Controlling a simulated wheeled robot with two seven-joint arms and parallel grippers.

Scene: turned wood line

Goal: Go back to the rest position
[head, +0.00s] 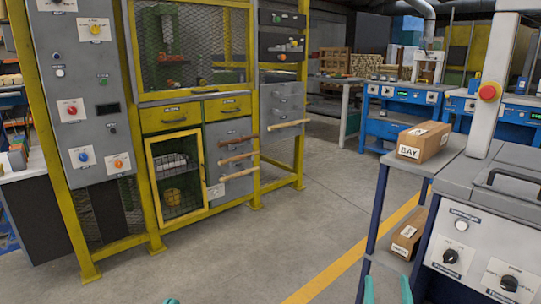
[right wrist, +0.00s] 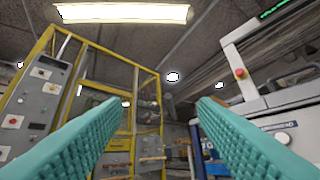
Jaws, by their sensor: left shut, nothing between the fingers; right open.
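My right gripper (head: 387,288) shows at the bottom edge of the head view, its two teal fingertips apart with nothing between them. In the right wrist view its teal ribbed fingers (right wrist: 160,108) are spread wide and empty, pointing towards the yellow-framed cabinet and the ceiling. My left gripper (head: 171,301) shows only as a small teal tip at the bottom edge, left of centre; it is shut and empty. Most of both grippers is below the head view.
A yellow-framed machine cabinet (head: 178,120) stands at left, with a grey control panel (head: 85,128). At right are a grey machine (head: 475,235) with knobs and a side shelf bearing a cardboard box (head: 424,142). A second box (head: 408,236) sits lower. The concrete floor (head: 270,235) between is clear.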

